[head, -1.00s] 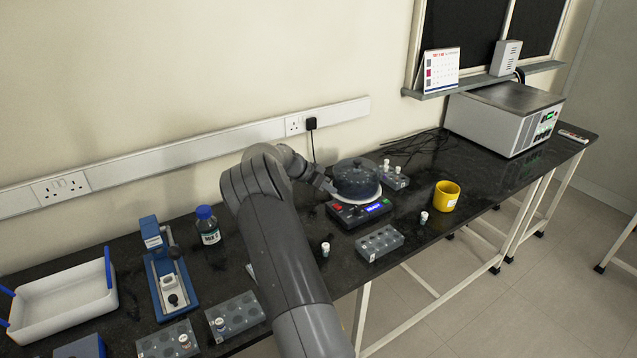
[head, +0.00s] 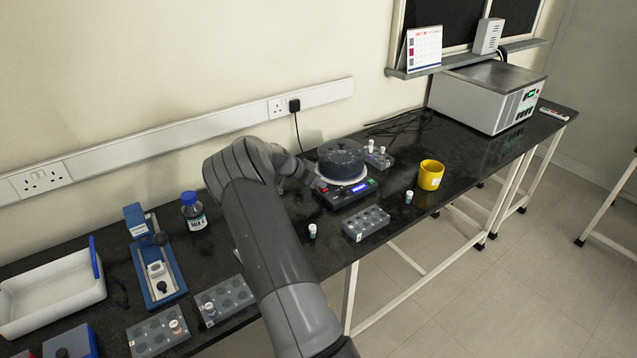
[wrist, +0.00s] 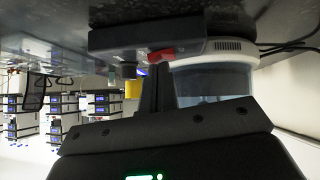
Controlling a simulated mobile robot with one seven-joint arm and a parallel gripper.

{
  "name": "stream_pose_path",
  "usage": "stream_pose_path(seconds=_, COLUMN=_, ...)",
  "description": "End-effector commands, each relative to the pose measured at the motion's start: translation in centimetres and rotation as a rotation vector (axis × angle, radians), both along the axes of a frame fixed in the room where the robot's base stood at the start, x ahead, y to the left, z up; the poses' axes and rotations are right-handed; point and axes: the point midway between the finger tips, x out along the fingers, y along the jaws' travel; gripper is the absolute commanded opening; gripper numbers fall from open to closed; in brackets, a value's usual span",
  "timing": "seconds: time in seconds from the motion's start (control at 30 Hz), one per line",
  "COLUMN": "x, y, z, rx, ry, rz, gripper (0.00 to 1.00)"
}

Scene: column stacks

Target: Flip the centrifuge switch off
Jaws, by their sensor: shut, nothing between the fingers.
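The centrifuge (head: 345,196) stands on the black bench in the middle of the head view. It has a dark round lid over a white ring, a lit blue display and a green light. A red switch (head: 323,190) is at the left of its front panel. The wrist view is upside down and shows the red switch (wrist: 161,55) on the centrifuge's dark base (wrist: 125,38). My gripper (head: 317,183) is shut and empty, close to the left side of the centrifuge. In the wrist view its dark fingers (wrist: 154,76) end close to the switch; contact cannot be told.
A grey tube rack (head: 366,224) and a white-capped tube (head: 312,231) stand in front of the centrifuge. A yellow cup (head: 431,175) is to its right. Another rack (head: 379,158) with tubes is behind it. A blue-capped bottle (head: 193,212) stands left of my arm.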

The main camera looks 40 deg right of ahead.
Motion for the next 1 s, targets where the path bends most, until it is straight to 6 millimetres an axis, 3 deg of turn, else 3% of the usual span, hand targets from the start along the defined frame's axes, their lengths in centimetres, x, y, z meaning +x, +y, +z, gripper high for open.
stream_pose_path(seconds=0.43, x=-1.3, y=0.3, z=-1.4, rx=0.009, ry=-0.277, rz=-0.003, gripper=0.00)
stream_pose_path(seconds=1.0, x=-1.7, y=0.3, z=-1.7, rx=0.013, ry=-0.283, rz=-0.006, gripper=0.00)
